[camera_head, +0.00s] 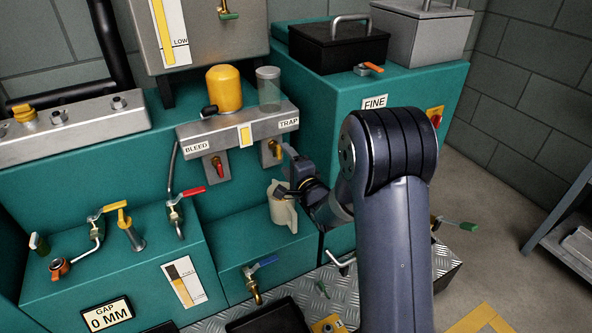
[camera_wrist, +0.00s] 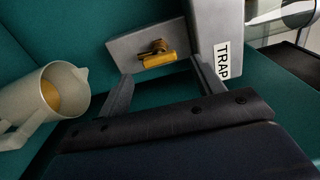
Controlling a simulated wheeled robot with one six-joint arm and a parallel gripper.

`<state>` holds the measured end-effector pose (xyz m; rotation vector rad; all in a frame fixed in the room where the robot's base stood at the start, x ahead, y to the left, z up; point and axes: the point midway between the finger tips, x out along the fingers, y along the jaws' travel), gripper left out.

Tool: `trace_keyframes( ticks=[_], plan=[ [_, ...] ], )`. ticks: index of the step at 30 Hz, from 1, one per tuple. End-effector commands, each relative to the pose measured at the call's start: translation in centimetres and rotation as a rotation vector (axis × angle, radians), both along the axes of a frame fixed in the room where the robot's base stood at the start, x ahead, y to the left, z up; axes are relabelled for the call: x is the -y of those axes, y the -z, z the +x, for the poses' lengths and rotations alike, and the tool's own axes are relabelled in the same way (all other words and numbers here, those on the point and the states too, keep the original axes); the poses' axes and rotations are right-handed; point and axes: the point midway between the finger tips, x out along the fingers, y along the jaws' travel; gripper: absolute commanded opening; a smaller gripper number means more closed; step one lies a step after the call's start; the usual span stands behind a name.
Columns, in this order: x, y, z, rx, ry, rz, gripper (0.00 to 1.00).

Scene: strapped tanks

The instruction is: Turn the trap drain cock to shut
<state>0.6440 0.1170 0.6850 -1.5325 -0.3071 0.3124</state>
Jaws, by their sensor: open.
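The trap drain cock is a small brass cock with a yellow lever (camera_head: 275,150) on a grey plate below the TRAP label (camera_head: 289,122). In the wrist view its yellow lever (camera_wrist: 159,61) lies along the plate, roughly in line with the picture's width, and the TRAP label (camera_wrist: 222,61) is to its right. My gripper (camera_head: 285,170) is just in front of the plate, below and right of the cock in the head view. In the wrist view my gripper (camera_wrist: 162,72) is open, with one finger either side of the lever; contact cannot be made out.
A cream jug (camera_head: 282,210) stands below the cock, close to my gripper; yellowish contents show in the wrist view (camera_wrist: 40,100). The red-levered bleed cock (camera_head: 218,167) is to the left. The grey bracket (camera_head: 226,127) carrying a yellow bowl and clear cup overhangs the cocks.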

Motion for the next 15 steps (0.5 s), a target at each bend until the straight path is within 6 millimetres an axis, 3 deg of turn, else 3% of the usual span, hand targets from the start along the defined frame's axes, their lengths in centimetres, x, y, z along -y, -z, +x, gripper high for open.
trace_keyframes(
  ticks=[6,15],
  plan=[
    [1.5,0.0,-3.4,-0.003,0.001,-0.001,0.64],
    [2.2,0.0,-5.1,-0.001,0.0,0.0,0.64]
  ],
)
